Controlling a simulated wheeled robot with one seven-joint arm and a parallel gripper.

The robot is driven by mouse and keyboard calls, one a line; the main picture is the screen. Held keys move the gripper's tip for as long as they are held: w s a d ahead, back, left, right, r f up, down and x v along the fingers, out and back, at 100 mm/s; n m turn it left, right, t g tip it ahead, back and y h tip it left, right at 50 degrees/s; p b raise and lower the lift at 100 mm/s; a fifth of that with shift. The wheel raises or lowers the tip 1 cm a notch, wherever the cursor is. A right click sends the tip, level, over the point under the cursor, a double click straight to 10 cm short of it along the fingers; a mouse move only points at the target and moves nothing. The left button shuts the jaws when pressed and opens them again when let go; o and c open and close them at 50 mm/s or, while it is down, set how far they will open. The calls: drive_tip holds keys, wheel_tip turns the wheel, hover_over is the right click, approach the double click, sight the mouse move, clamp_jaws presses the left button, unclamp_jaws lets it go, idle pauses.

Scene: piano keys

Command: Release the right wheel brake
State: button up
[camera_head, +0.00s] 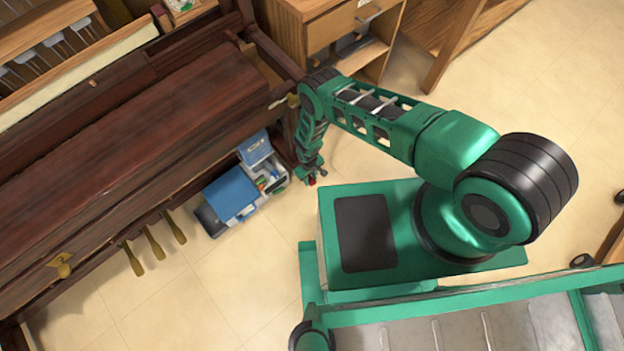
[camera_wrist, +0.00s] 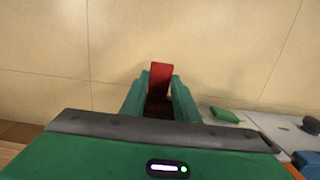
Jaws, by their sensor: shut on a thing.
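A small red tab (camera_wrist: 160,76), which looks like the brake lever, stands between the green fingers of my gripper (camera_wrist: 159,92) in the wrist view. The fingers are shut on its sides, and its flat top shows above them. Its lower part is dark and hidden between the fingers. In the head view my gripper (camera_head: 312,176) points down beside the right end of the dark wooden piano (camera_head: 130,130), low near the floor. A speck of red (camera_head: 311,182) shows at its tips. The wheel is hidden from the head view.
Blue boxes (camera_head: 230,193) and a white container (camera_head: 273,185) of small items sit left of my gripper. Brass pedals (camera_head: 154,243) stick out further left. A wooden cabinet (camera_head: 335,32) stands behind my arm. The tiled floor (camera_head: 205,285) in front is clear.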

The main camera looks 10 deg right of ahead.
drive_tip(key=shift+w+d+r, duration=0.1)
drive_tip(key=shift+w+d, duration=0.1)
drive_tip(key=shift+w, duration=0.15)
